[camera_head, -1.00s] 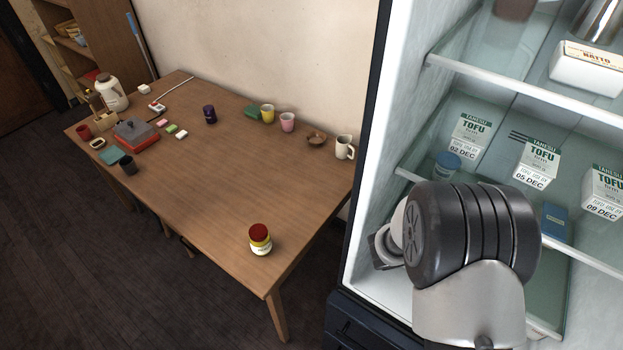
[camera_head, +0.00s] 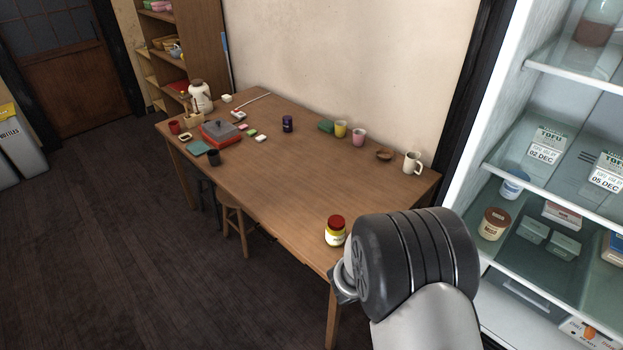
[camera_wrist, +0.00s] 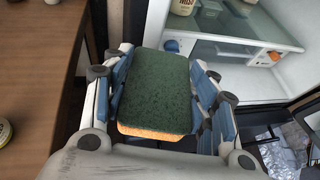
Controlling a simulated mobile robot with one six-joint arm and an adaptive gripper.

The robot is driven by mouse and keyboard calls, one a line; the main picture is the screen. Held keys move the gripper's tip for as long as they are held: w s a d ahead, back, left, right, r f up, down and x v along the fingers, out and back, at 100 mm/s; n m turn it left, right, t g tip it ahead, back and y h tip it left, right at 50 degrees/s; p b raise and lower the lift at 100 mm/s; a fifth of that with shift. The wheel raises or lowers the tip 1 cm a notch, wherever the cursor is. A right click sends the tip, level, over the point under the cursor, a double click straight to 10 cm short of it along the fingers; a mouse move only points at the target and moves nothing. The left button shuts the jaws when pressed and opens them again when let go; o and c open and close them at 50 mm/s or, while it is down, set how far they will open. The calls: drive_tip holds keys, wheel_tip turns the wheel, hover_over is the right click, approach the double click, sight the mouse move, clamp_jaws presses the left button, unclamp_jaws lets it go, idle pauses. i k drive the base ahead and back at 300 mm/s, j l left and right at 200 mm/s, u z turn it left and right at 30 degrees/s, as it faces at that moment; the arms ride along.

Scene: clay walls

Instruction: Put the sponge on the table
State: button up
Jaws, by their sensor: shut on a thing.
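The sponge (camera_wrist: 153,92) shows in the wrist view, with a dark green scouring face and an orange body below. My gripper (camera_wrist: 157,85) is shut on it, with a finger at its left and right sides. The head view hides the sponge and fingertips behind my arm's dark wrist joint. The wooden table (camera_head: 270,185) stands left of my arm in the head view. Its edge also shows at the left of the wrist view (camera_wrist: 40,60). In the wrist view the sponge is to the right of the table edge.
A jar with a red lid (camera_head: 335,231) stands near the table's front right corner. The open fridge (camera_head: 545,200) is at right. The table's middle is clear.

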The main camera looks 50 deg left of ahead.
sight(309, 213)
drive_tip(key=i+j, duration=0.1)
drive_tip(key=j, duration=0.65)
drive_tip(key=i+j+u, duration=0.1)
drive_tip(key=j, duration=0.25)
drive_tip(key=i+j, duration=0.15)
drive_tip(key=j, duration=0.2)
